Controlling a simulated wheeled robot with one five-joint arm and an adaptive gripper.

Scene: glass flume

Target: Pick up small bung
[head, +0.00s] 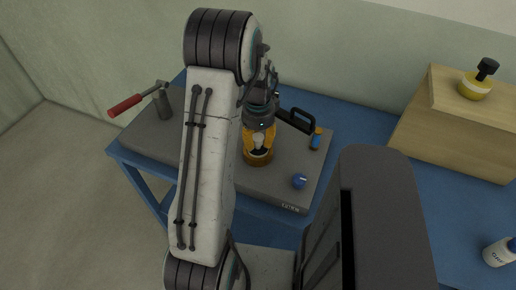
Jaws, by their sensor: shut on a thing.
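My gripper (258,152) points down over the grey slab (235,190) on the blue table. Its orange fingers are shut on a small pale piece that looks like the small bung (258,141). Just below the fingertips is a dark round ring or socket. I cannot tell whether the bung is clear of it or still touching it.
A white bottle (498,253) stands at right.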

